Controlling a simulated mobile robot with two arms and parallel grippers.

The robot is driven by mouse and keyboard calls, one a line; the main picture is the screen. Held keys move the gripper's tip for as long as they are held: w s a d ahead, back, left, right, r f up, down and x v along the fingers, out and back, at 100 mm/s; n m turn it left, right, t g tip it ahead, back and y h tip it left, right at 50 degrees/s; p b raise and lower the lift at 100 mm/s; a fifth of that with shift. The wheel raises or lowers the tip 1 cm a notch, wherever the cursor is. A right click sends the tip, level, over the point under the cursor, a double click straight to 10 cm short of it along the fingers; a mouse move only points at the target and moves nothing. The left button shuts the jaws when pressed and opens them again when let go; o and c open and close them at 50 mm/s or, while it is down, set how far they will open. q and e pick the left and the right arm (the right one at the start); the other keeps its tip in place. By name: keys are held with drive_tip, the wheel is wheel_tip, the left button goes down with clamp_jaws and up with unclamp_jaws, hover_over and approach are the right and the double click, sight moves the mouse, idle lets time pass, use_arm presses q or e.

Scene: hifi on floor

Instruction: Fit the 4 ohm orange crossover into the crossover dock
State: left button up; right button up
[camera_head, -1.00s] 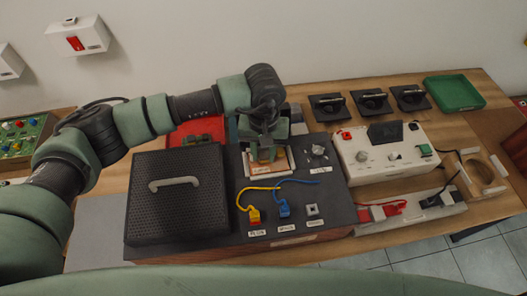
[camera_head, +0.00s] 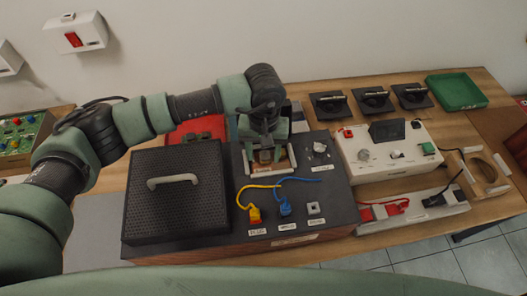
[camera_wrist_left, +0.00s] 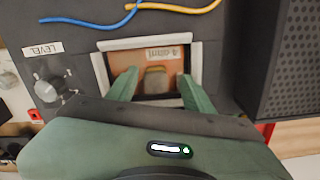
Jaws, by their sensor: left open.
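The 4 ohm orange crossover (camera_wrist_left: 125,58) is a flat orange-brown board with a "4 ohm" label and a tan grip block (camera_wrist_left: 155,80). It lies within the white frame of the crossover dock (camera_wrist_left: 99,75), on the dark unit's top. The head view shows part of the board (camera_head: 286,164). My left gripper (camera_head: 265,156) is over the board; the wrist view shows its two green fingers (camera_wrist_left: 157,86) spread, one on each side of the block with gaps. The board's near edge is hidden by the gripper, so I cannot tell whether it is fully seated. My right gripper is out of view.
A black perforated cover (camera_head: 172,210) with a handle stands left of the dock. Blue (camera_head: 285,207) and yellow (camera_head: 254,214) plugs with cables lie in front, and a LEVEL knob (camera_head: 320,148) is to the right. A white tester box (camera_head: 385,155) stands farther right.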

use_arm(q)
wheel_tip(320, 180, up, 7)
drive_tip(key=shift+f+b, duration=0.1)
drive_tip(key=shift+b, duration=1.1)
drive_tip(key=shift+r, duration=0.45)
drive_tip(key=shift+r, duration=0.15)
wheel_tip(320, 180, up, 8)
drive_tip(key=p, duration=0.2)
